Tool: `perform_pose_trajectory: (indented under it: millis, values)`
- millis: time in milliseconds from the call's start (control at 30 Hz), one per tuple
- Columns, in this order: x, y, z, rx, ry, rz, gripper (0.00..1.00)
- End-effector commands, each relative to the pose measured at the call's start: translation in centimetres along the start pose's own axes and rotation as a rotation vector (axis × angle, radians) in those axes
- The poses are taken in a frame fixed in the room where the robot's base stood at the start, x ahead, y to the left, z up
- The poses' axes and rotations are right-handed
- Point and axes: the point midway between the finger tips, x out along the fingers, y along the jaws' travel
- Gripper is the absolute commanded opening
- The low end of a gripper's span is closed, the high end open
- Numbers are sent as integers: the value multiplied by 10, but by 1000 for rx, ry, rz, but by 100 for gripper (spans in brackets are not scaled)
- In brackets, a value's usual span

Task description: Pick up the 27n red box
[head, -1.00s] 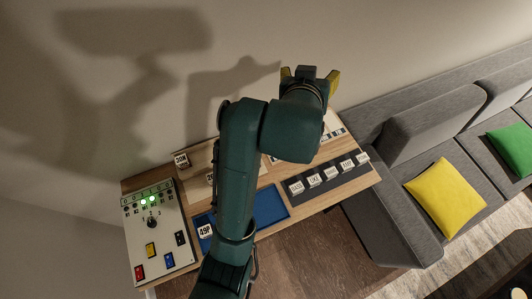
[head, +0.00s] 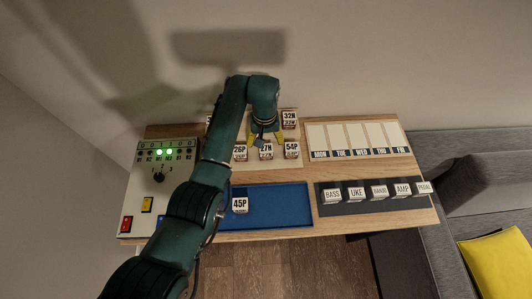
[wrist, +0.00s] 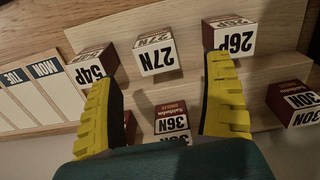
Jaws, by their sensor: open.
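The 27N box (head: 266,151) sits on the wooden rack between the 26P box (head: 240,152) and the 54P box (head: 291,149). In the wrist view the 27N box (wrist: 156,54) shows a white labelled face and a brown-red side, upside down. My gripper (head: 264,139) is open and empty, its yellow fingers just behind and above the 27N box in the head view. In the wrist view the fingertips (wrist: 162,85) are spread wide, with the 27N box beyond the gap between them. I cannot tell the exact gap to the box.
In the wrist view a 36N box (wrist: 171,122) lies between the fingers, nearer me, and a 30N box (wrist: 293,103) is at right. A 32N box (head: 289,118) stands at the rack's back. A blue tray (head: 280,205) holds a 45P box (head: 240,204). A switch panel (head: 160,185) stands left.

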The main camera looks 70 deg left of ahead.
Motion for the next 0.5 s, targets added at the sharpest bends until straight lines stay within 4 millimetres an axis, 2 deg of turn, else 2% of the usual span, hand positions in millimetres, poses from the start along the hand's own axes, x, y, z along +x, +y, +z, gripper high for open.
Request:
perform_pose_trajectory:
  millis: [167,367,500]
  values:
    - [20,1,1,1,0,0,83]
    - [56,3,2,1,0,0,83]
    - [65,3,2,1,2,1,83]
